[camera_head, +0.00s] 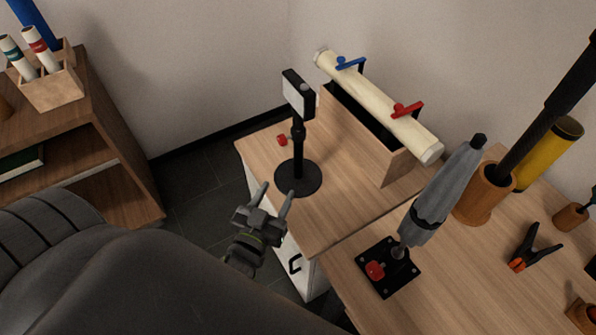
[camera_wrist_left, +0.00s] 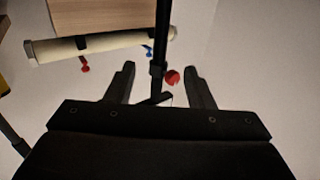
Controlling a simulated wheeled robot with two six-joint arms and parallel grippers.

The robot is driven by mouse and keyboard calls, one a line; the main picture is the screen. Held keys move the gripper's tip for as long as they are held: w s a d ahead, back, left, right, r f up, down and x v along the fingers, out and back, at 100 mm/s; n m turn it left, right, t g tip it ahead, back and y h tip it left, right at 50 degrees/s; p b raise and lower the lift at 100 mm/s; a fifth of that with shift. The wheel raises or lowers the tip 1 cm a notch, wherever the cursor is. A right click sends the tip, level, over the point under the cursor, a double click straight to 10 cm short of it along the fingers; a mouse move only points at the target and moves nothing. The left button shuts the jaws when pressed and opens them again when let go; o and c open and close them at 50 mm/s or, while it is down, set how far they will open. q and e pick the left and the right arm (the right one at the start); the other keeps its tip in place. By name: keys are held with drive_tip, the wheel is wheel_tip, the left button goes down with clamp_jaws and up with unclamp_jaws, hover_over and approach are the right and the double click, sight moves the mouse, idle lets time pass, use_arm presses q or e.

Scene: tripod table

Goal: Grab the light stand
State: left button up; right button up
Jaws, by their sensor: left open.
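The light stand (camera_head: 298,150) is upright on the wooden table top, with a round black base, a thin black pole and a small pale-faced panel on top. In the left wrist view the black pole (camera_wrist_left: 162,35) appears between the two fingers. My left gripper (camera_head: 277,188) is open and empty, just in front of the base at the table's near edge. In the head view its fingers point toward the stand and look apart from the pole. The left wrist view shows the spread fingers (camera_wrist_left: 158,70). My right gripper is not in view.
A wooden box (camera_head: 365,125) with a cream roll (camera_head: 375,100) and red and blue clamps stands behind right. A red knob (camera_head: 282,140) is beside the stand. A grey folded umbrella-like item (camera_head: 440,195) stands on the right. A wooden shelf (camera_head: 110,130) is at left.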

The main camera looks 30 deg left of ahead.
sight(297, 151)
use_arm(q)
drive_tip(key=w, duration=0.3)
drive_tip(key=w+b, duration=0.1)
drive_tip(key=w, duration=0.3)
drive_tip(key=w+a+b, duration=0.1)
drive_tip(key=w, duration=0.2)
drive_tip(key=shift+w+a, duration=0.1)
drive_tip(key=shift+w, duration=0.15)
drive_tip(key=shift+w+a+r, duration=0.1)
drive_tip(key=shift+w+a, duration=0.05)
drive_tip(key=shift+w, duration=0.9)
drive_tip(key=shift+w+a+r, duration=0.1)
drive_tip(key=shift+w+a, duration=0.05)
drive_tip(key=shift+w, duration=0.9)
drive_tip(key=shift+w+a+r, duration=0.1)
drive_tip(key=shift+w+a, duration=0.05)
drive_tip(key=shift+w, duration=0.9)
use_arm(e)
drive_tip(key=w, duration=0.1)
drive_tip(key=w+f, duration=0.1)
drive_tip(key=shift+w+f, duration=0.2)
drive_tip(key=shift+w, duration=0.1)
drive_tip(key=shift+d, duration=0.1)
use_arm(q)
clamp_jaws()
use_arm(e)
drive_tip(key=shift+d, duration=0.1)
